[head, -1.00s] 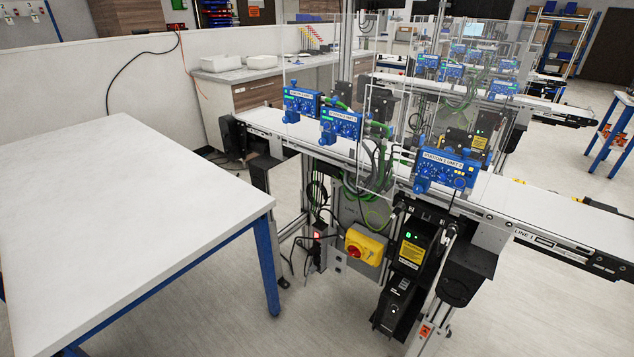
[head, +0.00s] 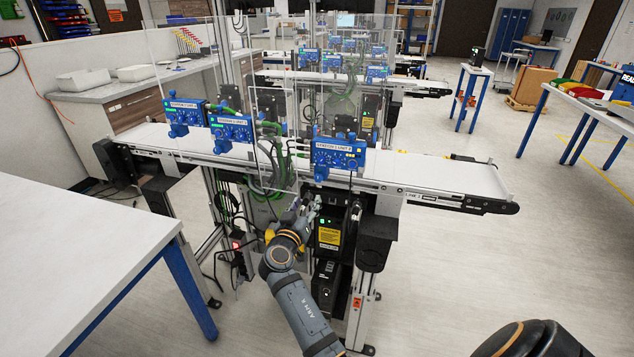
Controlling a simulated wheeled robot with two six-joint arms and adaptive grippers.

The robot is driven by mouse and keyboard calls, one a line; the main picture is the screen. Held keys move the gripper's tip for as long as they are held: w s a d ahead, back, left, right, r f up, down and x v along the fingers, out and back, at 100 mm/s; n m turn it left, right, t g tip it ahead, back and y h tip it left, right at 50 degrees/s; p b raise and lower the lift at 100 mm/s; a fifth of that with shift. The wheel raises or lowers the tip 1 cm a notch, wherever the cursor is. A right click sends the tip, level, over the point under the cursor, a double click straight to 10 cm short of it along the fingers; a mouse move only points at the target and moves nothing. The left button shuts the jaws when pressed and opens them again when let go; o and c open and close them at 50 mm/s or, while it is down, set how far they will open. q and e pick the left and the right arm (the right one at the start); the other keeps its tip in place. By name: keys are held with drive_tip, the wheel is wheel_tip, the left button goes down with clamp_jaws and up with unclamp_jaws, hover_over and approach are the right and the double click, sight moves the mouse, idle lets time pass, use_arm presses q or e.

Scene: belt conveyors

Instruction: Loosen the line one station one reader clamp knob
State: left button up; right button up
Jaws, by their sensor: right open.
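The near belt conveyor (head: 440,178) is line one. It carries blue station 1 units: one at the left (head: 184,112), one in the middle (head: 231,129) and one at the right (head: 338,155). Their exact labels are hard to read. I cannot pick out the reader clamp knob with certainty at this size. My right gripper (head: 309,205) is open, in front of the conveyor's near side, below and left of the right blue unit. It appears empty. My left gripper is not in view.
Clear guard panels (head: 205,75) stand over the belt. A black box with a yellow label (head: 329,236) hangs under the conveyor, close to my right gripper. A white table (head: 70,260) fills the left.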

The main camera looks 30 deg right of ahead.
sight(318, 179)
drive_tip(key=shift+m+h, duration=0.3)
drive_tip(key=shift+h, duration=0.1)
drive_tip(key=p+x, duration=0.1)
drive_tip(key=x, duration=0.2)
drive_tip(key=r+p+x, duration=0.1)
drive_tip(key=x, duration=0.2)
drive_tip(key=p+x, duration=0.1)
drive_tip(key=x, duration=0.3)
drive_tip(key=shift+s+r, duration=0.15)
drive_tip(key=shift+r, duration=0.1)
drive_tip(key=shift+w+d+f, duration=0.1)
drive_tip(key=shift+w+d, duration=0.15)
drive_tip(key=shift+d, duration=0.1)
drive_tip(key=shift+c, duration=0.4)
clamp_jaws()
